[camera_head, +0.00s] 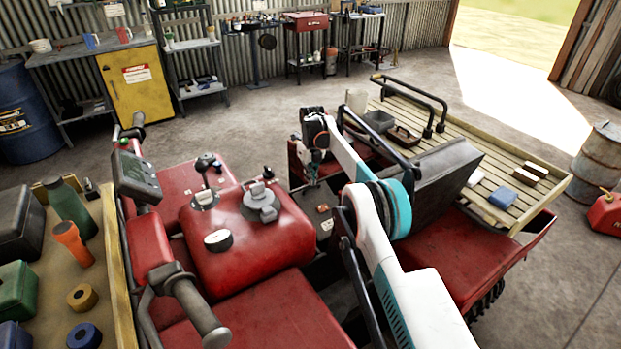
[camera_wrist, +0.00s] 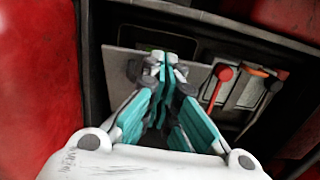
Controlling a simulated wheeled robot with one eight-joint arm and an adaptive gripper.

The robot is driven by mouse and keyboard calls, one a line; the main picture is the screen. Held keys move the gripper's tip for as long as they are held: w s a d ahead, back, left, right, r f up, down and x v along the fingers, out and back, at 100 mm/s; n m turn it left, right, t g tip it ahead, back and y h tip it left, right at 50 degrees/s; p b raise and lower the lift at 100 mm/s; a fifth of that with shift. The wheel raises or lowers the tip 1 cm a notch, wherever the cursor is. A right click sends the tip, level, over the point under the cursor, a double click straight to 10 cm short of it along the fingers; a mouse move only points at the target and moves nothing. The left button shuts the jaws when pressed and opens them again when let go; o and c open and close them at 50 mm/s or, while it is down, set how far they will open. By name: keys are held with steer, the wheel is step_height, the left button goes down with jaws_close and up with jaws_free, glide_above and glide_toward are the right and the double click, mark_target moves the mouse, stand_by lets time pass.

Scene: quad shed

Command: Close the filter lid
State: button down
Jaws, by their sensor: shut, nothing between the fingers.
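In the wrist view, my gripper (camera_wrist: 161,62) is shut and empty, its teal fingers pointing into a dark recess between red body panels. A flat grey plate (camera_wrist: 118,66), which looks like the filter lid, stands behind and beside the fingertips. I cannot tell whether the fingers touch it. The fingers hide its middle, and its hinge and the filter opening are not clear. In the head view, my gripper (camera_head: 313,178) points down beside the red quad's tank (camera_head: 245,235).
Right of the fingers in the recess are a red-headed tool (camera_wrist: 222,73) and an orange-topped item (camera_wrist: 256,72). In the head view, the handlebar (camera_head: 190,300) is at left, the black seat (camera_head: 440,170) right of my arm, and a slatted rack (camera_head: 480,140) behind it.

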steer(key=s+r+n+t+h+p, duration=0.1)
steer(key=s+r+n+t+h, duration=0.3)
steer(key=r+n, duration=1.2)
steer(key=f+b, duration=0.1)
steer(key=f, duration=0.3)
steer(key=w+d+f+n+g+y+b, duration=0.1)
steer(key=f, duration=0.4)
steer(key=d+f+n+b, duration=0.1)
steer(key=f, duration=0.4)
steer(key=shift+w+f+g, duration=0.15)
steer(key=shift+w+g, duration=0.25)
steer(key=shift+w+a+f+b, duration=0.15)
steer(key=shift+f+b, duration=0.2)
steer(key=shift+f, duration=0.35)
steer(key=shift+w+a+f+b, duration=0.15)
steer(key=shift+w+a+f, duration=0.1)
steer(key=shift+w+f, duration=0.25)
steer(key=shift+w+a+f+b, duration=0.1)
steer(key=shift+w+a+f, duration=0.25)
steer(key=shift+f, duration=0.4)
steer(key=shift+w+a+f+b, duration=0.2)
steer(key=shift+w+f, duration=0.2)
steer(key=shift+f, duration=0.2)
